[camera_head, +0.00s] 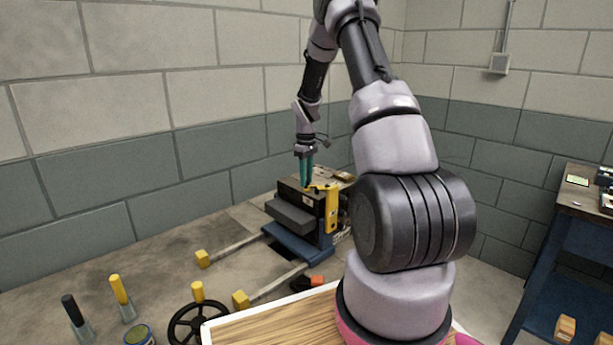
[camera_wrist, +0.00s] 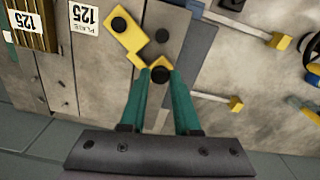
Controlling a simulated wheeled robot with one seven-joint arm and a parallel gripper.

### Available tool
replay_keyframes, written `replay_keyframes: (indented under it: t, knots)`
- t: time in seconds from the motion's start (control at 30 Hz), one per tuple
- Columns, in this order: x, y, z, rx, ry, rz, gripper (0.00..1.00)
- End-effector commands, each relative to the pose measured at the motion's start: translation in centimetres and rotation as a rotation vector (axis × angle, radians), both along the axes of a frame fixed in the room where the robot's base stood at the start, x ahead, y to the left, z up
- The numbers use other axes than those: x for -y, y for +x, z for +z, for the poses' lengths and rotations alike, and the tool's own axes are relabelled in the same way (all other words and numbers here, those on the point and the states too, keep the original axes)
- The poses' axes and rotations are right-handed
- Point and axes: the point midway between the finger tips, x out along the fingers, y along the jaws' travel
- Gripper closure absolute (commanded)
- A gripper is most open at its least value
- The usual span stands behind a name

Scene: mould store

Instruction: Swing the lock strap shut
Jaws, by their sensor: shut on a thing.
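The yellow lock strap (camera_wrist: 122,30) lies across the top of the mould (camera_wrist: 165,30) in the wrist view, with a dark round bolt at its upper left end. It steps in a zigzag down to a dark knob (camera_wrist: 160,74) between my fingertips. My gripper (camera_wrist: 160,80) is shut at this knob end, with yellow showing between its teal fingers. In the head view, my gripper (camera_head: 307,183) reaches down to the yellow strap (camera_head: 322,187) on top of the dark mould (camera_head: 291,213). The fingers partly hide the strap's held end.
The mould sits on a blue base with two rails ending in yellow blocks (camera_head: 203,259). A black handwheel (camera_head: 197,325), yellow and black handles and a tin (camera_head: 138,334) stand in front. A wooden board (camera_head: 270,325) lies nearby. A blue bench (camera_head: 570,215) stands right.

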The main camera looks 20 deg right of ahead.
Motion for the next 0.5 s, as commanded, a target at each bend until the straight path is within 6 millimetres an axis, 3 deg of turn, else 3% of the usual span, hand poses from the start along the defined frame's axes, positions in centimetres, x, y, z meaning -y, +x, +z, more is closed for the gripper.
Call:
replay_keyframes:
  t: [0.5]
  knots:
    - [-0.1, -3.3, 0.1, 0.001, 0.0, 0.445, 1.0]
